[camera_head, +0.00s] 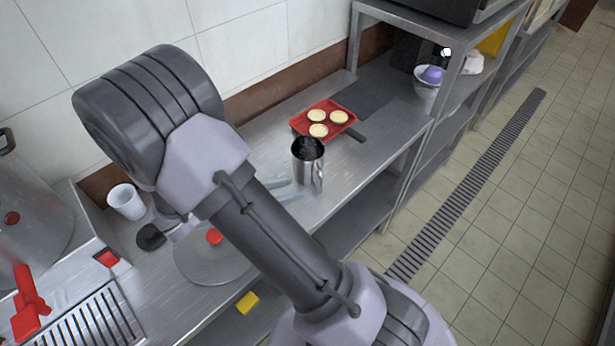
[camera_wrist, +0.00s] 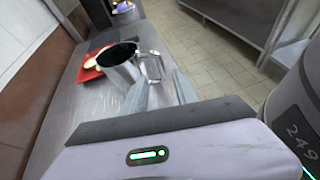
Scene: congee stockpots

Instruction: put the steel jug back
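The steel jug (camera_head: 304,170) stands upright on the steel counter, with a dark opening and its handle (camera_head: 319,175) on the right side. In the wrist view the jug (camera_wrist: 121,68) is just ahead of my fingers, with its handle (camera_wrist: 151,66) facing the gap between them. My gripper (camera_head: 284,188) is open, its two pale fingers apart, just left of the jug in the head view; it also shows in the wrist view (camera_wrist: 162,88). The fingers look empty, and I cannot tell whether either one touches the jug.
A red tray (camera_head: 300,125) with round pale pieces lies behind the jug. A round lid (camera_head: 205,262) with a red knob, a white cup (camera_head: 125,201) and a large pot (camera_head: 30,215) are to the left.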

